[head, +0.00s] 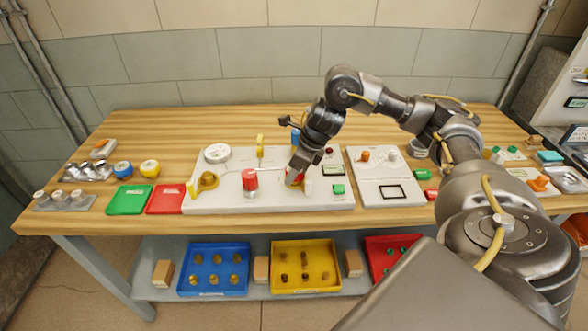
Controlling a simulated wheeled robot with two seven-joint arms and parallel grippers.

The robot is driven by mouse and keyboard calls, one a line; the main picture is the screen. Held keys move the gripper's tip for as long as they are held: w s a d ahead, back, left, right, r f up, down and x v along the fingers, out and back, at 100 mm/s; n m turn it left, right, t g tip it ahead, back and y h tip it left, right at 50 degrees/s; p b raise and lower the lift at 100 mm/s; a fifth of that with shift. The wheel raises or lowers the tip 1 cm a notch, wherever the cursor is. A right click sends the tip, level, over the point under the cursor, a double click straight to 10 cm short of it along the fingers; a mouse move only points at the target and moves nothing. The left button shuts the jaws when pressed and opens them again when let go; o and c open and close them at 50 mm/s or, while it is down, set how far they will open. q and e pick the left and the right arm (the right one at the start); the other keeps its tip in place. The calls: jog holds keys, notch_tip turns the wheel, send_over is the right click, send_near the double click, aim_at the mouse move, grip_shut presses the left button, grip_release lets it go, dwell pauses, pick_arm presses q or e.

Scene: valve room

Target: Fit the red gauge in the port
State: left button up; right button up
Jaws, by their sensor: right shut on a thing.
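My right gripper (296,172) points down over the front right part of the white panel (225,203) on the bench. I cannot tell whether the gauge touches the panel. No open port shows clearly; the spot under the gripper is hidden. A red cylinder on a silver base (250,180) stands upright on the panel, left of the gripper. My left gripper is not in view.
The panel also bears a white round dial (216,152), a yellow-handled brass fitting (207,181) and a green button (338,189). A second white panel (385,170) lies to the right. Green (128,200) and red (164,199) trays lie left. Bins stand on the shelf below.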

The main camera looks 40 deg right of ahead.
jog(key=o, duration=1.2)
jog(key=shift+r, duration=0.1)
notch_tip(320, 180, up, 8)
jog(key=p, duration=0.8)
dwell(0.4)
